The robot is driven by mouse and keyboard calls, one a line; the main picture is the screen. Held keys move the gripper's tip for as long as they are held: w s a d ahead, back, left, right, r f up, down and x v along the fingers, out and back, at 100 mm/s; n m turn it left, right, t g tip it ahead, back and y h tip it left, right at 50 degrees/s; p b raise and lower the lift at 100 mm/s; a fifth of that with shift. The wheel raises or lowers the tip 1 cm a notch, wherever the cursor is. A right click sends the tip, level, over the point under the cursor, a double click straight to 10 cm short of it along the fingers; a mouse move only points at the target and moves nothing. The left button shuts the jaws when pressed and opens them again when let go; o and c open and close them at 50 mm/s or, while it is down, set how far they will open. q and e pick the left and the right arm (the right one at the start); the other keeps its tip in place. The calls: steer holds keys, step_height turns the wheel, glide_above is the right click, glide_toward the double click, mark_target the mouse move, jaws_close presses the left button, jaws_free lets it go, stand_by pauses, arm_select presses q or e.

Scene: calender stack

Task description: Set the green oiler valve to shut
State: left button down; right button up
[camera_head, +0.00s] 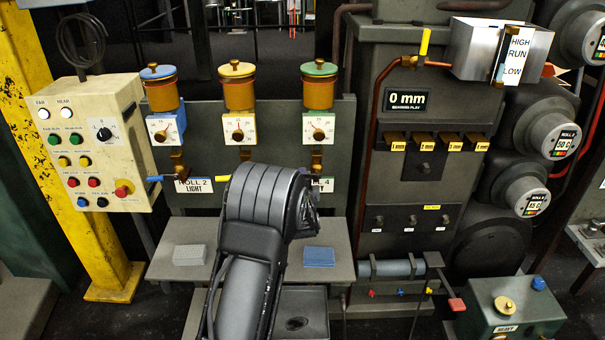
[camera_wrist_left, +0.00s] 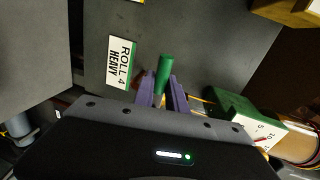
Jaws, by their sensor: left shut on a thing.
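The green-lidded oiler (camera_head: 319,86) is the rightmost of three on the grey panel, with a white dial (camera_head: 319,129) below it. In the head view my arm hides its valve handle and my gripper's fingertips. In the left wrist view the green valve handle (camera_wrist_left: 164,68) sits between the purple fingers of my left gripper (camera_wrist_left: 163,92). The fingers are shut on it, and its free end sticks out beyond them. The green-edged ROLL 4 HEAVY label (camera_wrist_left: 121,63) is beside the handle. The green dial block (camera_wrist_left: 240,118) is on the other side. My right gripper is not in view.
Blue-lidded (camera_head: 161,88) and yellow-lidded (camera_head: 238,86) oilers stand to the left; the blue valve handle (camera_head: 161,178) points sideways. A shelf below carries a grey pad (camera_head: 189,255) and a blue pad (camera_head: 319,257). A cream control box (camera_head: 95,145) is at left.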

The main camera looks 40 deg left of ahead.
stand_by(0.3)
arm_select(q)
steer(key=c, duration=1.4)
jaws_free()
steer(key=v, duration=0.7)
steer(key=shift+s+d+r, duration=0.1)
steer(key=shift+s+d, duration=0.15)
steer(key=shift+s, duration=0.05)
